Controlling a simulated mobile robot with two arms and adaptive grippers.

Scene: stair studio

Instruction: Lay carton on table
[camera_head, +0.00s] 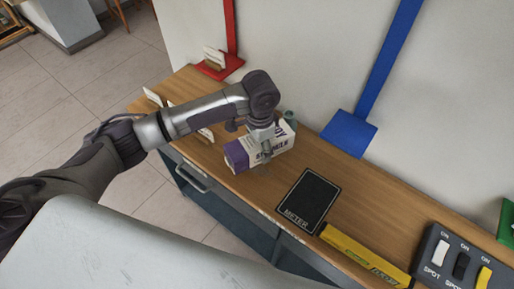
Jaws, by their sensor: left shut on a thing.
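The carton (238,156) is white and purple with printed lettering. It is on its side at the wooden table (262,190), left of the black pad. I cannot tell whether its underside touches the wood. My left gripper (264,150) reaches down from above and is shut on the carton, hiding part of it. My right gripper is not in view.
A black pad marked METER (308,200) lies right of the carton, then a yellow box (365,256) and a switch panel (462,262). A greenish object (290,120) stands behind the carton. White cards (153,97) stand at the left. A wall runs behind.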

